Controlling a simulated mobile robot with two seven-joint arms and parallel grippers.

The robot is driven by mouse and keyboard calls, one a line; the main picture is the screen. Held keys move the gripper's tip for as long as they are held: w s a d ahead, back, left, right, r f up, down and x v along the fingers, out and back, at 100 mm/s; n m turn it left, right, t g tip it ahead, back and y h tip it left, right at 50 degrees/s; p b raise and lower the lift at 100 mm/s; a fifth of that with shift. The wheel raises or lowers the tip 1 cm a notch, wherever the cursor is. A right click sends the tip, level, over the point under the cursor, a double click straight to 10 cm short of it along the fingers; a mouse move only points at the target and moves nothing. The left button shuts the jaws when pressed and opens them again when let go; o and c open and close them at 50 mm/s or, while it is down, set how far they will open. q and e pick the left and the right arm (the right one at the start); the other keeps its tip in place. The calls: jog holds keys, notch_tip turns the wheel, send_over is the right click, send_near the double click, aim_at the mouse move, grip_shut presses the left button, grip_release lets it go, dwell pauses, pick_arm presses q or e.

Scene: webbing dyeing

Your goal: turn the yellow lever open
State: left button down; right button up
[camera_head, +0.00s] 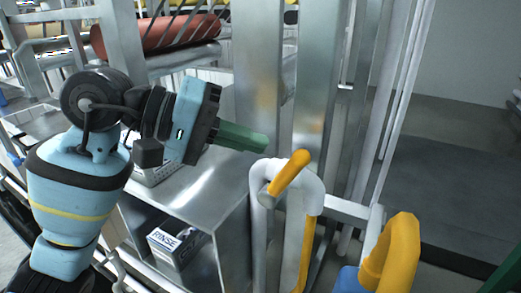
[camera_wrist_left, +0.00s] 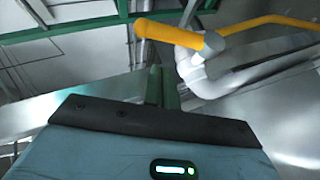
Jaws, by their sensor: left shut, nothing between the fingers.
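The yellow lever (camera_head: 289,173) is a short bar on a white, bent pipe (camera_head: 263,190), tilted up to the right in the head view. It also shows in the left wrist view (camera_wrist_left: 170,34), at the top, beside the grey-white pipe elbow. My left gripper (camera_head: 262,143) has green fingers, closed together with nothing between them. Its tips are just up and left of the lever in the head view and look apart from it. In the left wrist view, the fingers (camera_wrist_left: 162,88) point toward the pipe, below the lever. My right gripper does not show.
A metal cabinet (camera_head: 205,185) with a box marked RINSE (camera_head: 176,246) stands at left. Tall metal posts (camera_head: 318,80) rise behind the lever. A thick yellow bent pipe (camera_head: 398,255) is at lower right. A red roller (camera_head: 155,35) lies at the back.

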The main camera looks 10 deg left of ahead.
aim_at(286, 176)
pick_arm(q)
jog(key=shift+s+d+f, duration=0.7)
jog(key=shift+s+d, duration=0.15)
jog(key=shift+d, duration=0.2)
